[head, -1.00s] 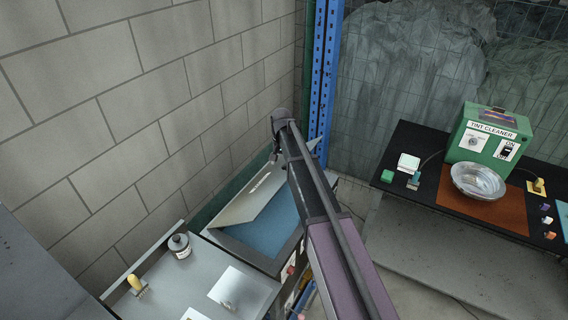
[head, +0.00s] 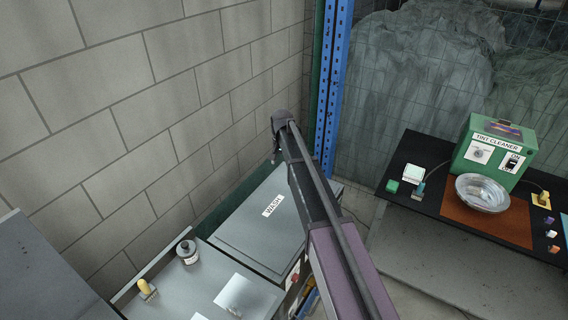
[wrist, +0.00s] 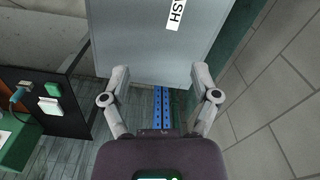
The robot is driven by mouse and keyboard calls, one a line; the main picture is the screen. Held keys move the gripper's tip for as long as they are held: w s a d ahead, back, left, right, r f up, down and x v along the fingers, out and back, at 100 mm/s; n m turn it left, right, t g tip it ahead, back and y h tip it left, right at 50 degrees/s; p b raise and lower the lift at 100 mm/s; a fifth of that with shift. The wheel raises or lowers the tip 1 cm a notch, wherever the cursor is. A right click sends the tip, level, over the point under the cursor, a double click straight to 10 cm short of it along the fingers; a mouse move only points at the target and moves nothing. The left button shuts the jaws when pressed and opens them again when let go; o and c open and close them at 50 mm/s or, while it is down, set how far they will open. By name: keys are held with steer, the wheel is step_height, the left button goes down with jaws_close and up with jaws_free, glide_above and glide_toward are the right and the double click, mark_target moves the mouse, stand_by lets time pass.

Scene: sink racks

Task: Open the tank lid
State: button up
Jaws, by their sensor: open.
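The tank lid (head: 250,225) is a grey panel with a white WASH label (head: 273,205). In the head view it lies flat over the tank, left of my arm, and looks shut. The blue inside of the tank is hidden. In the wrist view the lid (wrist: 140,45) fills the top middle, with its edge between and just beyond my fingertips. My gripper (wrist: 160,78) is open and empty, its two fingers spread wide. I cannot tell whether a finger touches the lid. In the head view my arm hides most of the gripper.
A block wall (head: 150,110) stands close on the left and a blue post (head: 333,90) behind. A black table (head: 405,185) with a green tint cleaner (head: 497,150) stands right, across a floor gap.

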steer(key=w+a+r+p, duration=0.3)
steer(key=a+r+p, duration=0.1)
steer(key=r+p, duration=0.3)
steer(key=shift+w+a+r, duration=0.15)
steer(key=shift+a, duration=0.1)
stand_by(1.0)
stand_by(0.8)
